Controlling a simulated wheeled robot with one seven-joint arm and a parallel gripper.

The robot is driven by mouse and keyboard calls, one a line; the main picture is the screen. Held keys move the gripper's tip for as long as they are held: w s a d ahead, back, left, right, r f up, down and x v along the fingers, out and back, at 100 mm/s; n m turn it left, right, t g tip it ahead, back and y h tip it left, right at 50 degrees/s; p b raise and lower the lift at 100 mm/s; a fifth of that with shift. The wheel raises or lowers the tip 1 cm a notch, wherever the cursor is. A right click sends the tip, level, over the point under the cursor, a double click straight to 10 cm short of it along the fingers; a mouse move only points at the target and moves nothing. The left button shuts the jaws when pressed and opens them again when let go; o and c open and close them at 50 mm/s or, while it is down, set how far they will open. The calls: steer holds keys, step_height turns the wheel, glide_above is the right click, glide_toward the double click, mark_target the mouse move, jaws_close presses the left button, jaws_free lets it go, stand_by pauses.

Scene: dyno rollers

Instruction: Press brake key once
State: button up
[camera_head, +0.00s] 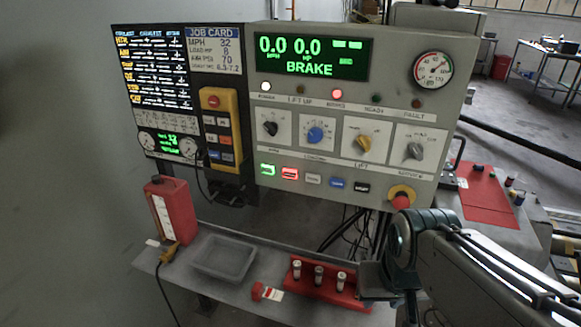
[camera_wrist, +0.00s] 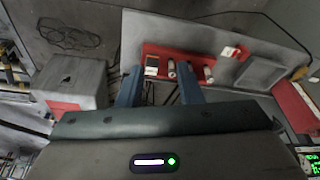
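The grey control console (camera_head: 440,190) carries a row of small keys: a lit green key (camera_head: 268,170), a lit red key (camera_head: 290,173), a pale key (camera_head: 313,179), a blue key (camera_head: 337,183) and a black key (camera_head: 362,188). Their lettering is too small to read, so I cannot tell which is the brake key. The display (camera_head: 312,58) shows 0.0, 0.0 and "BRAKE" in green. My gripper (camera_head: 374,278) is below the console at the lower right, apart from the keys. In the wrist view, its two blue fingers (camera_wrist: 159,82) are spread and empty, pointing towards the shelf.
A yellow pendant (camera_head: 222,130) hangs left of the keys. A red emergency knob (camera_head: 401,200) sits at the console's lower right. Space before the keys is clear.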

jaws_close()
stand_by(1.5)
